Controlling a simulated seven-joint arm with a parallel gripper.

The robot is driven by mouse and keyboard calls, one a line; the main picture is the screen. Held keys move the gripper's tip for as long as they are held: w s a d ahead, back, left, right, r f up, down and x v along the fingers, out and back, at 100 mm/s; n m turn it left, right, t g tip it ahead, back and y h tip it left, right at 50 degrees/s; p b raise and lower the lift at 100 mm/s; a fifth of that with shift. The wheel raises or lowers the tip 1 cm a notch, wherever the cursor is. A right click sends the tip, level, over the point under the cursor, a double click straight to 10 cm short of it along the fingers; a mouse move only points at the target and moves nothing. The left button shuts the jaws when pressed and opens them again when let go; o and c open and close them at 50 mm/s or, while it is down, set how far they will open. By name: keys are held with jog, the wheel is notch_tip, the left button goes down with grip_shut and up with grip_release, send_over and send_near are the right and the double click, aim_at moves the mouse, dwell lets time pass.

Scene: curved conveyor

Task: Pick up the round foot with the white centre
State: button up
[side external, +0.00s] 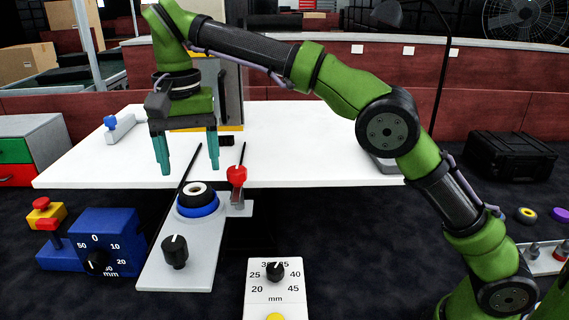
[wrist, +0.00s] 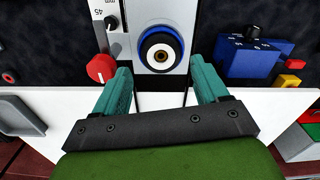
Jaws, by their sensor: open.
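The round foot with the white centre (side external: 196,188) is a black ring around a pale middle with a small dark hole. It rests on a round blue seat (side external: 198,211) on a grey plate. In the wrist view the foot (wrist: 161,36) shows from above, inside the blue ring, just beyond the fingertips. My gripper (side external: 189,170) has two teal fingers, spread apart and empty. In the side view the fingertips appear above the foot, not touching it; in the wrist view my gripper (wrist: 161,70) straddles the plate's line, with the foot ahead.
A red knob (side external: 237,175) on a rod stands close right of the foot. A black knob (side external: 174,252) sits nearer on the grey plate (side external: 200,265). A blue dial box (side external: 110,240) stands left, a white dial panel (side external: 276,300) to the right front. The white table (side external: 300,150) lies behind.

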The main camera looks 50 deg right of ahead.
aim_at(195, 193)
jog(key=shift+f, duration=2.75)
jog(key=shift+c, duration=0.4)
jog(key=c, duration=0.8)
